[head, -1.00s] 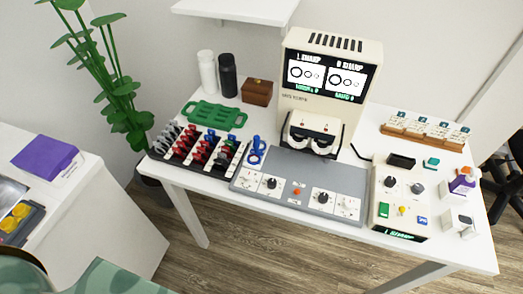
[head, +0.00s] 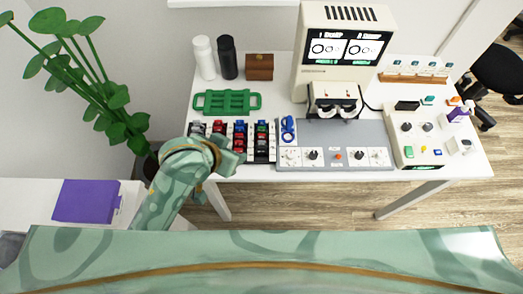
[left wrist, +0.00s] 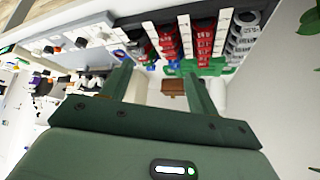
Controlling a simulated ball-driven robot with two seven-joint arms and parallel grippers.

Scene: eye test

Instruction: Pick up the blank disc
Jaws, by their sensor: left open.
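The lens rack (head: 272,150) holds rows of grey, red, blue and dark discs at the left of the table. It also shows upside down at the top of the left wrist view, with white strips (left wrist: 187,38) between rows of red discs (left wrist: 205,40) and grey discs (left wrist: 243,38). I cannot tell which disc is the blank one. My left gripper (head: 236,158) is at the rack's near left side in the head view, partly covering the rack. In the left wrist view its fingers (left wrist: 157,70) are apart, with nothing seen between them. My right gripper is not in view.
A green tray (head: 227,102) lies behind the rack. White and black bottles (head: 228,58) and a brown box (head: 259,67) stand at the back. A grey panel (head: 350,132) with knobs and blue trial frame (head: 288,128) are right of the rack. A tall machine (head: 343,50) stands behind.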

